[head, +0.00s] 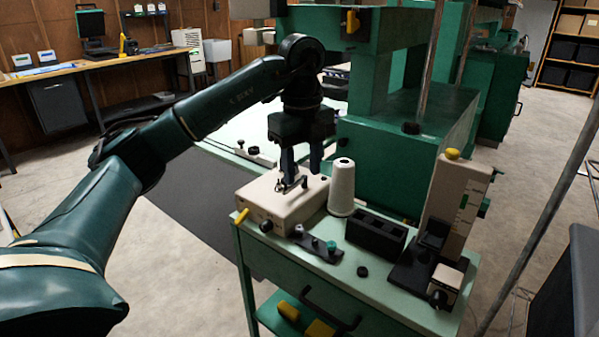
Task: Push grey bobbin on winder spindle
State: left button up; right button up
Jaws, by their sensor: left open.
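The cream winder box (262,208) stands on the near left part of the green cart top. A small dark upright part, which looks like the spindle (281,185), rises from its top. My left gripper (302,172) points down just above the box, its two dark fingers apart beside this part. I cannot tell whether a bobbin is between the fingers or on the spindle. My right gripper is not in view.
A white thread cone (341,186) stands close to the right of the box and my left gripper. A black slotted block (376,236) and a tall cream device (455,205) stand farther right.

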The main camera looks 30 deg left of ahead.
pick_arm(q)
jog(key=b, duration=0.3)
send_near(300, 228)
notch_tip(300, 228, down, 8)
jog(key=shift+r, duration=0.15)
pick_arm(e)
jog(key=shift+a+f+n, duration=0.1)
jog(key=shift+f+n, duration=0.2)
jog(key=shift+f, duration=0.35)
pick_arm(q)
jog(key=shift+c, duration=0.3)
grip_shut()
jog(key=shift+r+p, duration=0.2)
jog(key=shift+p, duration=0.1)
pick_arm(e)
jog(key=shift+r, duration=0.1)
pick_arm(q)
jog(key=shift+r+p, duration=1.55)
jog(key=shift+r, duration=0.05)
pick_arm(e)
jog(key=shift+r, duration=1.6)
